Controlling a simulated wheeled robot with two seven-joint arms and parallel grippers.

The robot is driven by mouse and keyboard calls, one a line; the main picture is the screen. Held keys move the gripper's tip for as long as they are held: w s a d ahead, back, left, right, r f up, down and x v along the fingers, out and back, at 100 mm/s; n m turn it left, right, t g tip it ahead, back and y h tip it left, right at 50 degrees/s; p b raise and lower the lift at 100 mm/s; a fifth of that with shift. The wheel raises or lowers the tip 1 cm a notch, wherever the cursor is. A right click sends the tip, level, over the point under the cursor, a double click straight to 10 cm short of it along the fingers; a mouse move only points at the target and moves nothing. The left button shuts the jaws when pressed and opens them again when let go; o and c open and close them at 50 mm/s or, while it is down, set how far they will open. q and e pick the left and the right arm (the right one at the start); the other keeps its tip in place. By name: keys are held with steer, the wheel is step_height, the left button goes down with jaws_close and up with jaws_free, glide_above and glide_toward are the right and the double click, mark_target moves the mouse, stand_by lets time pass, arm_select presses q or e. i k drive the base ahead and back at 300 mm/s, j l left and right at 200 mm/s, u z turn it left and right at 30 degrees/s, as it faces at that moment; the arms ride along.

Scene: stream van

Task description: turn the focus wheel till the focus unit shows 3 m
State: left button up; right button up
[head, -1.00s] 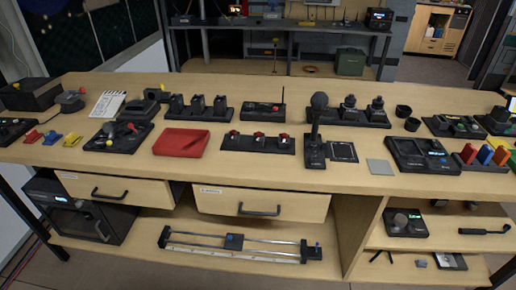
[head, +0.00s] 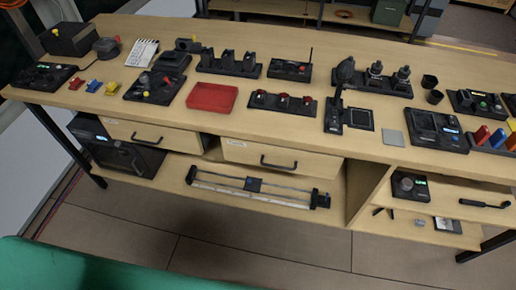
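I cannot tell for certain which unit is the focus unit. Neither of my grippers is in view.
The bench top (head: 290,135) is crowded. Two closed drawers sit below. A slider rail (head: 255,187) lies on the lower shelf. The floor (head: 250,245) in front is clear.

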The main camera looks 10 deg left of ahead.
mark_target(406, 184)
steer(key=z, duration=1.25)
